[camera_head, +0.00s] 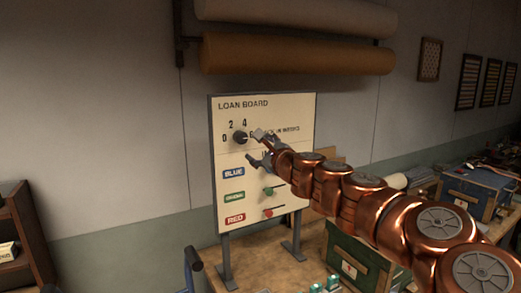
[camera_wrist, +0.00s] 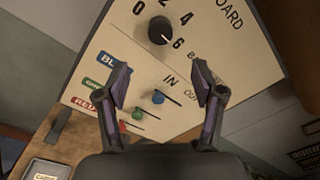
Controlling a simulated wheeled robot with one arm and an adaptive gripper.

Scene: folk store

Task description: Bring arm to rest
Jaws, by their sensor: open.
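My copper arm reaches from the lower right toward the loan board in the head view. My gripper (camera_head: 256,148) is open and empty in front of the board; it also shows in the wrist view (camera_wrist: 166,90) with its two fingers spread apart. The white loan board (camera_head: 260,107) stands upright on two legs on a wooden bench. It has a black dial (camera_wrist: 161,30) at the top and blue (camera_wrist: 158,97), green (camera_wrist: 137,113) and red (camera_wrist: 123,127) slider knobs. In the head view my gripper hides the blue slider. I cannot tell whether a fingertip touches the board.
Rolls of material (camera_head: 295,55) hang on the wall above the board. A green box (camera_head: 357,262) stands on the bench (camera_head: 262,268) below my arm. Another box (camera_head: 470,195) stands at the right. A wooden shelf (camera_head: 25,230) is at the left.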

